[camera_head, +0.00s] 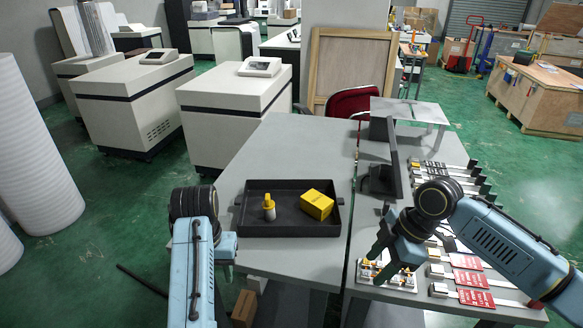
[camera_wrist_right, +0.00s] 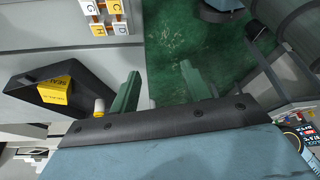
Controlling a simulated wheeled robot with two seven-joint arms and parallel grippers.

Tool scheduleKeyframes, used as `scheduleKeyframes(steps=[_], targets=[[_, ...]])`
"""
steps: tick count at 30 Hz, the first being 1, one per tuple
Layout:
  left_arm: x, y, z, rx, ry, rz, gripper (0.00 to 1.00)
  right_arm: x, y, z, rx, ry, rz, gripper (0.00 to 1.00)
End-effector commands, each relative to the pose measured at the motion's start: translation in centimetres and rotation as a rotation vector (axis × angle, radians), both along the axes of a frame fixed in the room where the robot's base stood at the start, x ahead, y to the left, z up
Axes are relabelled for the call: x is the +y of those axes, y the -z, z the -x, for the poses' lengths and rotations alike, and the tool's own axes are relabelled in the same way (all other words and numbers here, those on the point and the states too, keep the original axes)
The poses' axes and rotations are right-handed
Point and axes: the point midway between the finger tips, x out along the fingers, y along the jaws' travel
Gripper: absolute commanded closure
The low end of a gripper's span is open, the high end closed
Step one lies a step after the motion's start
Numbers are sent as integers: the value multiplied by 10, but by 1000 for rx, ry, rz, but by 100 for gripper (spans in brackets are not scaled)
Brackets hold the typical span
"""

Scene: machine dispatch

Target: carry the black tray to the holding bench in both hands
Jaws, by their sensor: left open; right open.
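The black tray (camera_head: 290,230) lies flat on the grey table, with a small handle at each short side. It holds a yellow box (camera_head: 317,204) and a small yellow-topped bottle (camera_head: 268,208). It also shows at the left of the right wrist view (camera_wrist_right: 25,88). My left gripper (camera_head: 226,254) is just left of the tray's near left corner, apart from it as far as I can see; its fingertips are partly hidden. My right gripper (camera_head: 388,262) is open and empty, right of the tray, above the switch panels; its two green fingers show in the right wrist view (camera_wrist_right: 165,88). I cannot tell which surface is the holding bench.
The grey table (camera_head: 270,150) is bare behind the tray. A dark monitor (camera_head: 392,155) stands right of it. Red tags (camera_head: 470,278) and several switch parts lie at the right. A red chair (camera_head: 352,101) and white machines (camera_head: 235,110) stand behind. Green floor is open at left.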

Motion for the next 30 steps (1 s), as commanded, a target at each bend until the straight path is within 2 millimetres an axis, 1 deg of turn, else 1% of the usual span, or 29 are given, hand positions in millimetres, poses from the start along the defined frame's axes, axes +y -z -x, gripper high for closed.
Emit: scheduleKeyframes(steps=[1, 6, 9, 13, 18, 26, 29, 30], targets=[[0, 0, 0, 0, 0, 0, 56, -5, -11, -2, -4, 2, 0, 53], [0, 0, 0, 0, 0, 0, 56, -19, -46, -4, -5, 1, 1, 53], [0, 0, 0, 0, 0, 0, 56, -26, -62, -5, -4, 2, 0, 53], [0, 0, 0, 0, 0, 0, 56, -31, -77, -6, -2, 1, -1, 53], [0, 0, 0, 0, 0, 0, 56, -35, -84, -6, -1, 0, 0, 53], [0, 0, 0, 0, 0, 0, 56, -34, -84, -6, -1, 0, 0, 53], [4, 4, 4, -3, -4, -4, 56, -29, -77, -2, 3, 3, 1, 53], [7, 8, 7, -6, -8, -7, 56, -25, -70, 1, 6, 8, 3, 53]])
